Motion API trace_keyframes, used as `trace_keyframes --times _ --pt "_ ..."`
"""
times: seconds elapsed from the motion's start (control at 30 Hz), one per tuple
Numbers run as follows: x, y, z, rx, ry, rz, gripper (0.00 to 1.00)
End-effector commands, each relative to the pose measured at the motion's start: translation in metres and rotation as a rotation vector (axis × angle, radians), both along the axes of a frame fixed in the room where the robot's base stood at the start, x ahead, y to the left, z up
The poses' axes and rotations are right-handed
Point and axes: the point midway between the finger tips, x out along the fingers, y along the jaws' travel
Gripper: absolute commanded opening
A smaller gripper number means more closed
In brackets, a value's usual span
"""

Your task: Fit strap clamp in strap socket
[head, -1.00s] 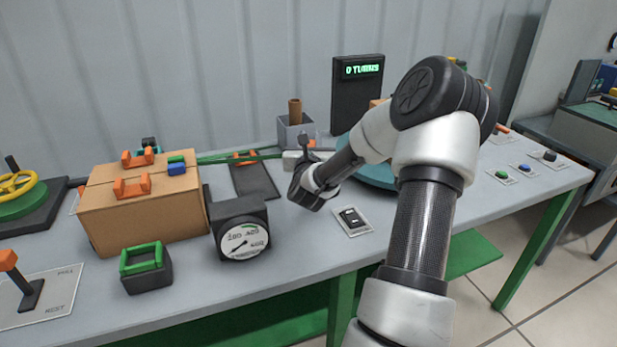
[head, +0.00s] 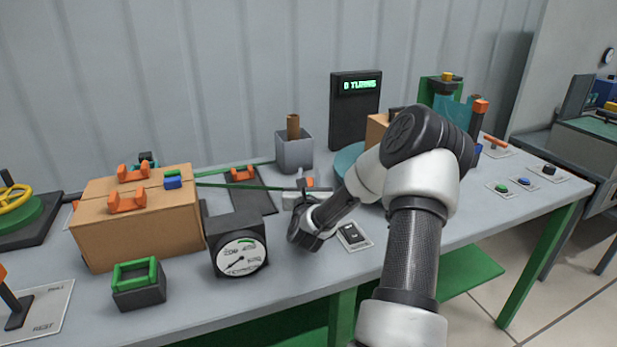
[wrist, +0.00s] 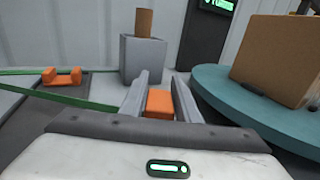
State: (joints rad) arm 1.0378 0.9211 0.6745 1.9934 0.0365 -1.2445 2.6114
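The strap clamp (wrist: 159,104) is a small orange block between my gripper's fingers in the wrist view; it also shows in the head view (head: 309,182). My gripper (wrist: 157,94) appears shut on it, held above the table in front of the grey bin. A green strap (head: 245,186) runs from the carton side to my gripper. An orange U-shaped bracket (head: 243,174) on a dark plate (head: 262,200) lies to the left, apart from the clamp, and shows in the wrist view (wrist: 62,77); it looks like the strap socket, but I cannot be sure.
A brown carton (head: 150,235) with more orange brackets stands left. A dial gauge (head: 240,258) stands in front of the plate. The grey bin (head: 294,153) stands behind my gripper. A teal turntable (wrist: 225,92) with a box stands right. A switch plate (head: 353,236) lies in front.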

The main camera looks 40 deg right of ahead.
Motion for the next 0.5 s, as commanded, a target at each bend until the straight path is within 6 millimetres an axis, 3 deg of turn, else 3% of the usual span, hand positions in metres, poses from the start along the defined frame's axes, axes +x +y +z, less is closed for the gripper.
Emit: trace_keyframes --times 0.07,0.5 --pt "-0.0001 -0.0001 0.0006 0.000 0.000 0.000 0.43" --pt "-0.0058 0.0042 0.0034 0.001 0.002 0.000 0.43"
